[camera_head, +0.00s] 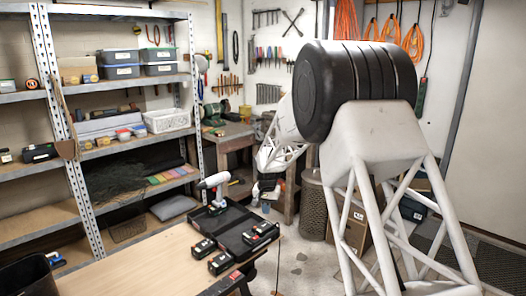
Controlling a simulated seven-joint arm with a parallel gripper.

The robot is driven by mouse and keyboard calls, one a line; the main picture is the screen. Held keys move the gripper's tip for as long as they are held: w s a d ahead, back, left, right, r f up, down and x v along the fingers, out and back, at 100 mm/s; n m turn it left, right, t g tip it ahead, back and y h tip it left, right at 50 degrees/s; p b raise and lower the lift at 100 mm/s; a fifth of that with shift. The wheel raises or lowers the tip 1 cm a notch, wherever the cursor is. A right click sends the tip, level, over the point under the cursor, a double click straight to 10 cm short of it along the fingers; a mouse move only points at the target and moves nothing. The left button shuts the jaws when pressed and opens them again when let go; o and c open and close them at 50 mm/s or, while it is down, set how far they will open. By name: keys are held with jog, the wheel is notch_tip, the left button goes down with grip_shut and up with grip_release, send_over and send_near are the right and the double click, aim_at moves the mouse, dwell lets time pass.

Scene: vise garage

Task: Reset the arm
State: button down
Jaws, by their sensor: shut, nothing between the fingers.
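My arm fills the right half of the head view, with a large black joint and white lattice links. A forearm link reaches down behind the joint. At its lower end my gripper (259,196) is small and dark, pointing down, shut with nothing held. It hangs in the air beyond the far right corner of the wooden table (135,262), in front of the back workbench. Its fingertips are too small to see in detail.
On the table are an open black case (232,226), a white drill (214,186) and several batteries (203,249). A dark bin (28,277) stands at lower left. Loaded metal shelves (98,150) line the left. A workbench (232,137) stands behind. Some floor is free right of the table.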

jog(key=s+d+r, duration=0.4)
jog(key=s+r, duration=0.2)
jog(key=s, duration=0.3)
jog(key=s+d+r+n+t, duration=0.1)
jog(key=s+d+r, duration=0.4)
jog(key=s, duration=0.4)
jog(key=s+d+r, duration=0.2)
jog(key=s+r, duration=0.6)
jog(key=s, duration=0.1)
jog(key=s+d, duration=0.3)
jog(key=s, duration=1.2)
jog(key=s+d+f+n+t, duration=0.1)
jog(key=s+d, duration=0.2)
jog(key=s, duration=1.3)
jog(key=shift+f, duration=0.15)
jog(key=shift+d, duration=0.1)
